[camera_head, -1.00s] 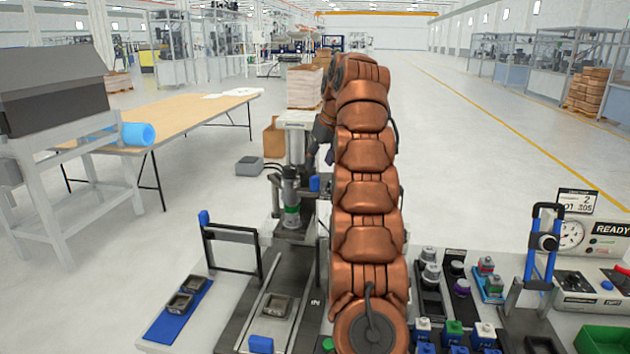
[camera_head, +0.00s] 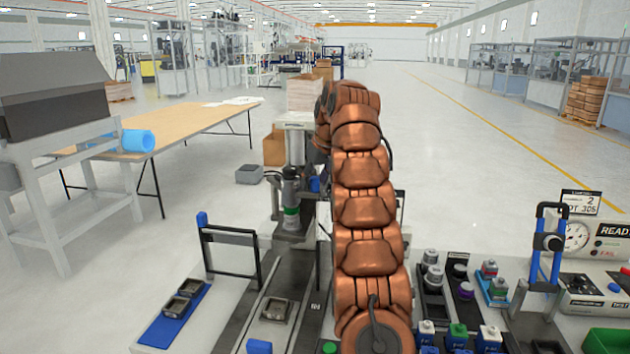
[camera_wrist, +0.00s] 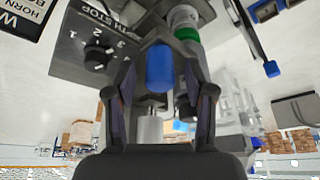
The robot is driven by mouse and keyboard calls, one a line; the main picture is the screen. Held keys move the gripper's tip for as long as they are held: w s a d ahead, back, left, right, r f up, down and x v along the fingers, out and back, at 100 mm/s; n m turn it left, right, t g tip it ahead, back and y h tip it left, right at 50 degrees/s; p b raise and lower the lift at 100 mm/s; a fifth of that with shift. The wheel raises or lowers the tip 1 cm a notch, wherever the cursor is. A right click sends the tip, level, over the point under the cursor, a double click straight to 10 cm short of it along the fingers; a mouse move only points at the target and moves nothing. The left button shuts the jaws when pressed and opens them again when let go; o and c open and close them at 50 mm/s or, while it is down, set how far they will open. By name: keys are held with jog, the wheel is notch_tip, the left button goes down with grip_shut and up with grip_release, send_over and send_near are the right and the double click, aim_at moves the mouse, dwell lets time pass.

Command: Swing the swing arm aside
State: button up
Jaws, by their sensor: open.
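A blue rounded knob (camera_wrist: 160,68) stands upright between the fingers of my gripper (camera_wrist: 160,92) in the wrist view. The fingers are apart, one on each side, and I cannot tell whether they touch it. In the head view a blue part (camera_head: 315,184) shows beside the grey press-like station (camera_head: 291,195); my arm hides my gripper there. A black frame arm with a blue tip (camera_head: 202,219) stands left of the station. A blue-tipped black arm also shows at the upper right of the wrist view (camera_wrist: 271,68). I cannot tell for certain which is the swing arm.
A dark control box with a numbered dial (camera_wrist: 96,58) is close to the left finger. A blue tray (camera_head: 172,325) and a rail fixture (camera_head: 277,309) lie at the front left. Several bottles and a blue-handled clamp (camera_head: 549,243) stand to the right of my arm.

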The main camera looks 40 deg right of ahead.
jog(key=shift+c, duration=0.3)
grip_shut()
